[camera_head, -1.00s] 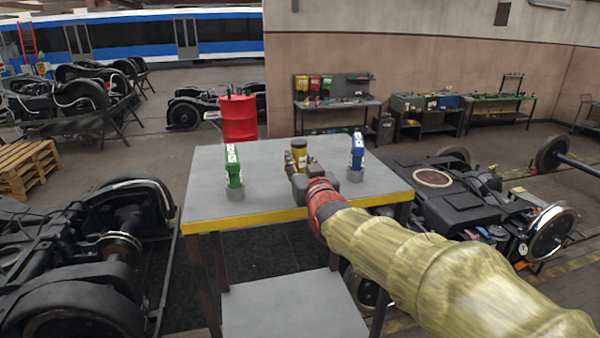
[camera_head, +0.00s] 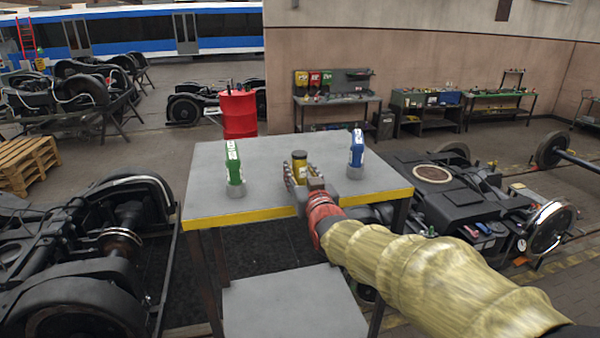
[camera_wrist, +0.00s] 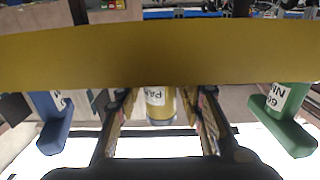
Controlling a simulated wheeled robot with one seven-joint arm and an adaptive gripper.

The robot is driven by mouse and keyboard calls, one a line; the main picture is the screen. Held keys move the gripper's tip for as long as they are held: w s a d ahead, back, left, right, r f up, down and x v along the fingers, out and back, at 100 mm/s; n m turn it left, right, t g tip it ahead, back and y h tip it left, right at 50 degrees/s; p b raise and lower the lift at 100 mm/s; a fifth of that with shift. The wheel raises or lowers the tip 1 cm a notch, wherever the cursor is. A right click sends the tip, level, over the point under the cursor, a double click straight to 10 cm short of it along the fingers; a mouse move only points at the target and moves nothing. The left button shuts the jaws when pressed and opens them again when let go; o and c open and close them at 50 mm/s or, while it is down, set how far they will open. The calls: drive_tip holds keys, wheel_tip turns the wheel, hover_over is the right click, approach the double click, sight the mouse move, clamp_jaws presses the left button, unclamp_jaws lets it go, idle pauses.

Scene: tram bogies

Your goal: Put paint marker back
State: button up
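The yellow paint marker (camera_head: 299,166) stands upright near the middle of the grey table and has a dark top. In the wrist view the marker (camera_wrist: 159,104) shows a partly visible label starting "PA", and the picture is upside down. My gripper (camera_head: 302,176) reaches over the table's front edge with a finger on each side of the marker. In the wrist view the gripper (camera_wrist: 162,110) is open, with gaps between both fingers and the marker. The marker's lower end is hidden, so I cannot tell whether it sits in a holder.
Bogies (camera_head: 90,270) flank the table.

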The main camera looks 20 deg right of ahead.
drive_tip(key=shift+o, duration=0.7)
drive_tip(key=shift+r+p, duration=0.15)
drive_tip(key=shift+p, duration=0.15)
drive_tip(key=shift+s+b, duration=0.3)
drive_tip(key=shift+s, duration=0.05)
drive_tip(key=s+b, duration=0.3)
drive_tip(key=s, duration=0.8)
drive_tip(key=shift+s, duration=0.15)
drive_tip(key=s+f+g, duration=0.6)
drive_tip(key=s+f, duration=0.3)
drive_tip(key=s, duration=0.5)
drive_tip(key=s+f+g, duration=0.6)
drive_tip(key=s+f, duration=0.4)
drive_tip(key=s, duration=0.4)
drive_tip(key=shift+s+f, duration=0.15)
drive_tip(key=shift+s, duration=0.25)
